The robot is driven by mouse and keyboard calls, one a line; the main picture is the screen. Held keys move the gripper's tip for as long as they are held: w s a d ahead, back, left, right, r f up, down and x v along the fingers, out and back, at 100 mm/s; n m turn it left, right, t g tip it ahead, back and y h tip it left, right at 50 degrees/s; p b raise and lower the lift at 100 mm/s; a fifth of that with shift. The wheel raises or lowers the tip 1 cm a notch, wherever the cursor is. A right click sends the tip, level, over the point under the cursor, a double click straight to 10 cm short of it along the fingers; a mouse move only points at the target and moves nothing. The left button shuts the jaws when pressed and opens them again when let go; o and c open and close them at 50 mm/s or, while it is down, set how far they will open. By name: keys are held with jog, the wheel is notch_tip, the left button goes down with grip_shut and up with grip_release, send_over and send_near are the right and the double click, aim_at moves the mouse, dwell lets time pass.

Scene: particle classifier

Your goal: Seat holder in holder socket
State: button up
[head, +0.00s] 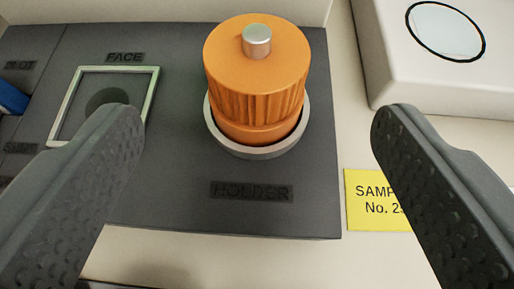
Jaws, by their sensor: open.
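The orange holder (256,80), a ribbed cylinder with a small metal pin on top, stands in the metal ring of the holder socket (258,152). It looks upright, with its lower part inside the ring. A narrow dark gap shows between holder and ring at the front. Whether it touches the bottom is hidden. The label HOLDER is on the dark panel in front of the ring. My gripper (257,130) is open and empty, with one finger to the left and one to the right of the holder, both clear of it.
The dark panel (190,215) also carries a square frame (70,133) labelled FACE, partly behind my left finger. A blue thing (12,98) is at the left edge. A white box (440,75) with a round window stands back right. A yellow sample label (368,208) lies near my right finger.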

notch_tip(320, 180, up, 21)
jog(key=s+t, duration=0.2)
jog(key=s+r, duration=0.6)
jog(key=r, duration=0.5)
jog(key=s+r+t, duration=0.1)
jog(key=s+r, duration=0.6)
jog(key=r, duration=0.4)
jog(key=shift+s+a+r+m+h, duration=0.15)
jog(key=shift+s+r+m+h, duration=0.1)
jog(key=shift+s+m+h, duration=0.05)
